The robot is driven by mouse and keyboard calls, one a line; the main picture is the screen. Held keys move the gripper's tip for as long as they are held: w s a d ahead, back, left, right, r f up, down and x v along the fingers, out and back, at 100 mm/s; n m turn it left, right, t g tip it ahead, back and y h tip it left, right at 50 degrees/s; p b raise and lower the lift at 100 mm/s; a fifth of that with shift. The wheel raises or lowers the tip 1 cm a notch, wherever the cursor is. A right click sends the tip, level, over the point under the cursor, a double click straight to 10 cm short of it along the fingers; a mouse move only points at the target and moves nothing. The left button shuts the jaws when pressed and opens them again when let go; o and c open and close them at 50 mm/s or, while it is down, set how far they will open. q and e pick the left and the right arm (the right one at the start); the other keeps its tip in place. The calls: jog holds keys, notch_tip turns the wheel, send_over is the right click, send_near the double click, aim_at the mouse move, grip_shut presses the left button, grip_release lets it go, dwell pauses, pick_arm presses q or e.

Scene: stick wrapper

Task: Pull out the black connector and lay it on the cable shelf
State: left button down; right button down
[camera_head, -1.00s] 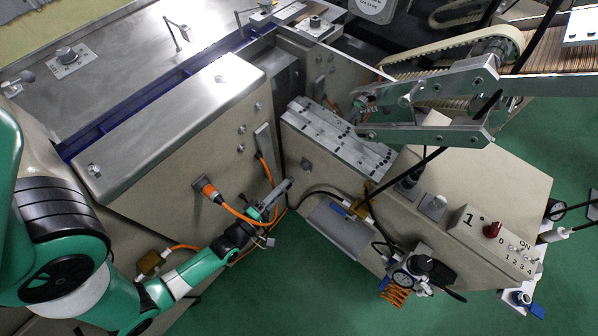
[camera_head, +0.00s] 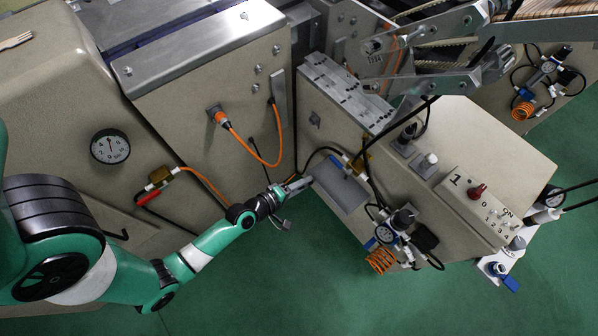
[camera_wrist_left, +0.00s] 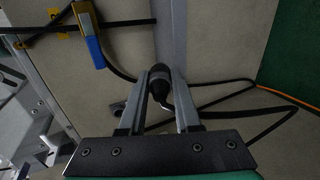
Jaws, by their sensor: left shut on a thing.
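My left gripper (camera_head: 303,183) is shut just left of the grey cable shelf (camera_head: 344,199), which sticks out from the front of the beige machine box. In the left wrist view the black connector (camera_wrist_left: 154,75) sits between the two fingertips of my left gripper (camera_wrist_left: 163,88). A black cable trails from the connector's area toward the right of that view. In the head view the connector is too small and covered to make out clearly. I cannot tell exactly how far above the shelf the gripper is. My right gripper is not in view.
An orange plug (camera_head: 221,119) with its orange cable sits in the left machine panel. A blue and yellow fitting (camera_wrist_left: 92,35) with black hoses is close to the shelf. A gauge with an orange coil (camera_head: 381,261) stands below right. Green floor lies open below.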

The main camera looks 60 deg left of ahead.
aim_at(325, 174)
pick_arm(q)
jog(key=shift+w+a, duration=0.25)
jog(key=shift+w, duration=0.05)
jog(key=shift+w+a, duration=0.1)
jog(key=shift+w, duration=0.25)
jog(key=w, duration=0.3)
jog(key=w+a, duration=0.1)
jog(key=w, duration=0.1)
jog(key=w+a+b, duration=0.1)
jog(key=w, duration=0.2)
jog(key=shift+w+f, duration=0.3)
jog(key=shift+f, duration=0.05)
jog(key=shift+f+b, duration=0.45)
jog(key=shift+s+f, duration=0.15)
jog(key=shift+f, duration=0.1)
jog(key=c, duration=0.5)
grip_release()
jog(key=shift+c, duration=0.2)
jog(key=shift+d, duration=0.1)
